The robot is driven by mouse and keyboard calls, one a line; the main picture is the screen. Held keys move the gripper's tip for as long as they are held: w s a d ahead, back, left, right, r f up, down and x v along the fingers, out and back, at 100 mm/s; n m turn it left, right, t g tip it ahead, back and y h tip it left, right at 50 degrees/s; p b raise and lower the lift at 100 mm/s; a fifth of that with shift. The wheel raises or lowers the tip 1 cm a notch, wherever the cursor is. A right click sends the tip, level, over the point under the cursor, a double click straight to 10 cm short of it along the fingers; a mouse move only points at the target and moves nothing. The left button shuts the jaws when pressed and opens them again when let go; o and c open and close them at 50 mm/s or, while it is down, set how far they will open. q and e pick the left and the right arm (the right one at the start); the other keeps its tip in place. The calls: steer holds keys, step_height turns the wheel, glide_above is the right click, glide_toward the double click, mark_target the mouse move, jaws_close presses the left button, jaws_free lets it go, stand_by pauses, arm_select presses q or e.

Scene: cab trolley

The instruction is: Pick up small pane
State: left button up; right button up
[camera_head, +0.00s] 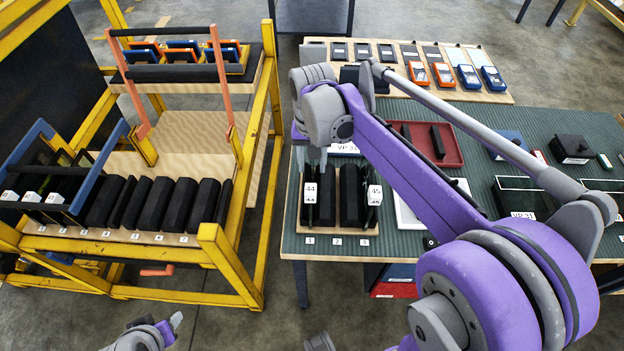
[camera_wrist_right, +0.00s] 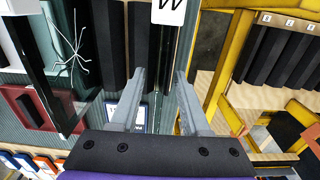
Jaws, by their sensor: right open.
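A small dark pane with white tag 44 (camera_head: 310,213) stands upright in the left end of a small rack (camera_head: 340,238) on the green table. Another pane with tag 45 (camera_head: 374,205) stands at the rack's right end. My right gripper (camera_head: 315,163) is above the rack's left end, near the pane tagged 44. In the right wrist view, my right gripper (camera_wrist_right: 160,76) is open, with a white tag (camera_wrist_right: 168,12) beyond its fingertips; I cannot tell whether it touches the pane. My left gripper (camera_head: 174,322) shows only partly at the bottom edge, its opening unclear.
Black padded blocks (camera_head: 155,203) fill the yellow trolley (camera_head: 232,262) to the left, with larger tagged panes (camera_head: 30,196) beside them. A red tray (camera_head: 452,160) and a white tray (camera_head: 402,210) lie right of the rack. A gap separates trolley and table.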

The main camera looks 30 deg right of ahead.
step_height(320, 180, down, 2)
steer(key=shift+f, duration=0.2)
jaws_close()
stand_by(1.4)
